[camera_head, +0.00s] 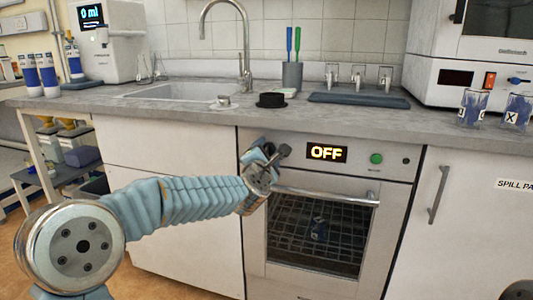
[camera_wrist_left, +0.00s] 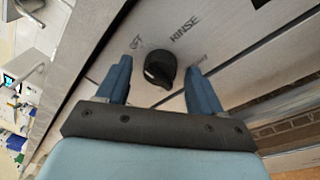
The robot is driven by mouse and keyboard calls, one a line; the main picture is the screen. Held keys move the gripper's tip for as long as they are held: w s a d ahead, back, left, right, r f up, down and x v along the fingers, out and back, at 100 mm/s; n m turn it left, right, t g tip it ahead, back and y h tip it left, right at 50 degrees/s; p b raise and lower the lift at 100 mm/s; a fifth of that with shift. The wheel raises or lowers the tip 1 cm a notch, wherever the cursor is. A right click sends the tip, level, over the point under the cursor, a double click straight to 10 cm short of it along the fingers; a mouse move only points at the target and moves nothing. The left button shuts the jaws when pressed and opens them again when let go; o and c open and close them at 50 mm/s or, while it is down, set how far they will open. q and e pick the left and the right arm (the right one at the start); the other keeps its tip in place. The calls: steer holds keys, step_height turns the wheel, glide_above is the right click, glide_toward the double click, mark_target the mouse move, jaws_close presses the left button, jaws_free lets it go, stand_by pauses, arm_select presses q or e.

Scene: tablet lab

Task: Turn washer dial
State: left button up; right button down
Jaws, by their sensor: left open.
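My left gripper (camera_head: 268,155) is at the left end of the washer's control panel and largely covers the dial there in the head view. In the left wrist view the black round dial (camera_wrist_left: 160,68) sits between the two blue fingers of my open left gripper (camera_wrist_left: 158,70), with a gap visible on each side. The word RINSE (camera_wrist_left: 184,29) is printed beside the dial. My right gripper is not in view.
A green button (camera_head: 376,158) is on the panel right of the display. The door handle (camera_head: 325,195) runs across below the panel, close to my left gripper. The counter (camera_head: 340,118) overhangs above, with a sink (camera_head: 180,90) and a blue mat (camera_head: 358,101).

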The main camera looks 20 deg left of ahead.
arm_select(q)
steer(key=c, duration=1)
steer(key=shift+c, duration=0.2)
